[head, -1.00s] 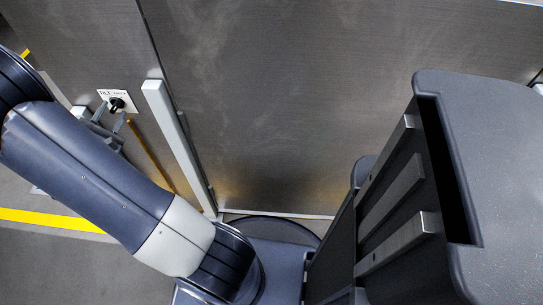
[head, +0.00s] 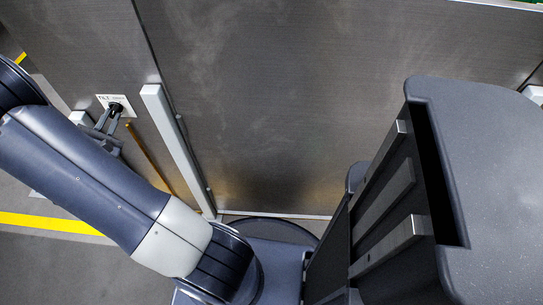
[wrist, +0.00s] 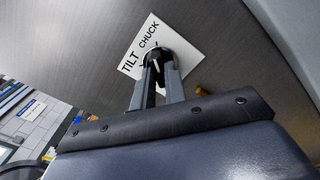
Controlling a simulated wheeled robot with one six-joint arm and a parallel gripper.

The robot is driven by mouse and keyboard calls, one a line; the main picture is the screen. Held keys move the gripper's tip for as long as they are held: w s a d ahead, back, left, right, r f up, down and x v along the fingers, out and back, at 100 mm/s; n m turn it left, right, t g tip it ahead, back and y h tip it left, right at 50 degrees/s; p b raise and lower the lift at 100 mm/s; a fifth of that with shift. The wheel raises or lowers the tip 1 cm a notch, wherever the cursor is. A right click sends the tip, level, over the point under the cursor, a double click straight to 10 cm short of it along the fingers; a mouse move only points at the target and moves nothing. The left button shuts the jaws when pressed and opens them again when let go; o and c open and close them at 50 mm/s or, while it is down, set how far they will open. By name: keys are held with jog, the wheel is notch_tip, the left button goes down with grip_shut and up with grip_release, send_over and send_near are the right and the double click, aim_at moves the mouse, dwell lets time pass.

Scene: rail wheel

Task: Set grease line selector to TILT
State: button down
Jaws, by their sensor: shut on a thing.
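The grease line selector is a black round knob (wrist: 155,48) on a white label plate (wrist: 190,38) with the words TILT and CHUCK. The plate is fixed to a grey metal panel. In the wrist view TILT is at the left of the knob and CHUCK above it. A white mark shows on the knob, but its exact pointing is hard to tell. My gripper (wrist: 157,68) is shut on the knob, one finger on each side. In the head view the knob (head: 115,108) and my gripper (head: 110,120) are small at the left, and the plate lettering is hardly readable.
A pale vertical bar (head: 175,140) and a thin yellow rod (head: 148,155) stand right of the selector. The broad metal panel (head: 270,110) fills the middle. A yellow stripe (head: 50,222) marks the floor at the left.

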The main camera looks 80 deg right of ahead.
jog(key=shift+n+p, duration=1)
jog(key=shift+n, duration=0.6)
